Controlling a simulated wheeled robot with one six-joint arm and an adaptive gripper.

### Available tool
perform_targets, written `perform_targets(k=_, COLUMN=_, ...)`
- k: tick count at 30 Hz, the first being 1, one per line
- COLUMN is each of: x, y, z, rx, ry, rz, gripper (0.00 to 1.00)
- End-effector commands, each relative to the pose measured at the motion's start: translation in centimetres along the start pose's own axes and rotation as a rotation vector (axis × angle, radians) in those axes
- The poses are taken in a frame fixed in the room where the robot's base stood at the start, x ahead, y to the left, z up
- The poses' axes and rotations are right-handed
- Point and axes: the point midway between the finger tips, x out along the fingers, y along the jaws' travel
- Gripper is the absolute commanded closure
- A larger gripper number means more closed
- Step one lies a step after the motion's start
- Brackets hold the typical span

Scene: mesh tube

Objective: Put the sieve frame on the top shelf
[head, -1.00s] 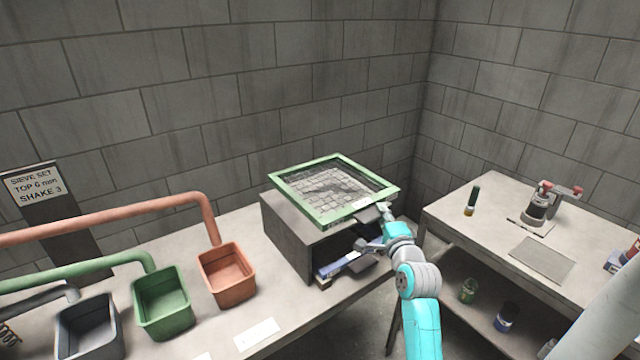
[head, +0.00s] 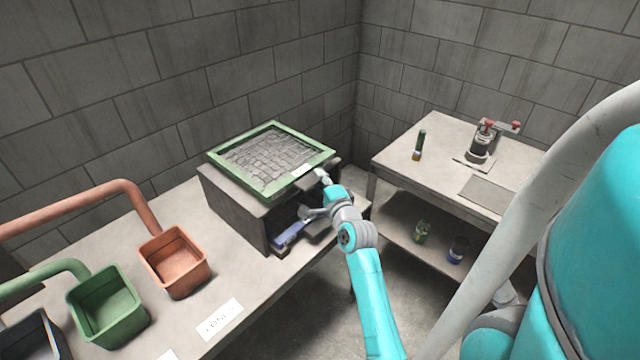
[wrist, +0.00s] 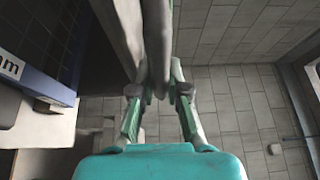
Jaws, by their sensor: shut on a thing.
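The sieve frame (head: 240,176) is a green rectangular frame with a mesh and a white label. In the head view it lies about level over the top of a grey open-fronted shelf box (head: 232,207); I cannot tell whether it touches the top. My gripper (head: 323,177) is at its right edge, shut on it. In the wrist view my gripper's fingers (wrist: 156,92) close on an edge partly hidden from view. A blue-fronted frame (head: 292,233) sits lower in the box; its blue labelled edge (wrist: 40,84) also shows in the wrist view.
Orange (head: 175,262) and green (head: 108,305) bins under pipes stand on the bench left of the box. A side table (head: 440,150) at right holds a clamp device (head: 482,145) and a brush-like tool (head: 419,146). Open floor lies between the bench and table.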

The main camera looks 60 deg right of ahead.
Motion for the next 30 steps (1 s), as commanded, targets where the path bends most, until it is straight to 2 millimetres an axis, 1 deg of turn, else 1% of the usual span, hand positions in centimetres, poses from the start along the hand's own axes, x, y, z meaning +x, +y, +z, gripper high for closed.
perform_targets(k=1, x=0.0, y=0.7, z=0.0, rx=0.001, ry=-0.001, rz=0.001, gripper=1.0)
perform_targets(k=3, x=0.0, y=1.5, z=0.0, rx=0.001, ry=0.0, rz=0.0, gripper=1.0)
perform_targets(k=6, x=-0.1, y=2.1, z=0.0, rx=0.001, ry=0.0, rz=-0.002, gripper=1.0)
perform_targets(k=18, x=-0.1, y=2.5, z=0.0, rx=0.001, ry=0.0, rz=-0.002, gripper=1.0)
perform_targets(k=19, x=-0.1, y=2.7, z=0.0, rx=0.0, ry=0.0, rz=0.002, gripper=0.81)
perform_targets(k=20, x=-0.1, y=2.6, z=0.0, rx=-0.001, ry=0.0, rz=0.001, gripper=0.73)
perform_targets(k=21, x=-0.1, y=2.6, z=0.0, rx=-0.001, ry=0.0, rz=0.001, gripper=0.63)
perform_targets(k=22, x=-0.1, y=2.6, z=0.0, rx=-0.001, ry=0.0, rz=0.001, gripper=0.61)
perform_targets(k=30, x=-0.1, y=2.6, z=0.0, rx=-0.001, ry=0.0, rz=0.001, gripper=0.61)
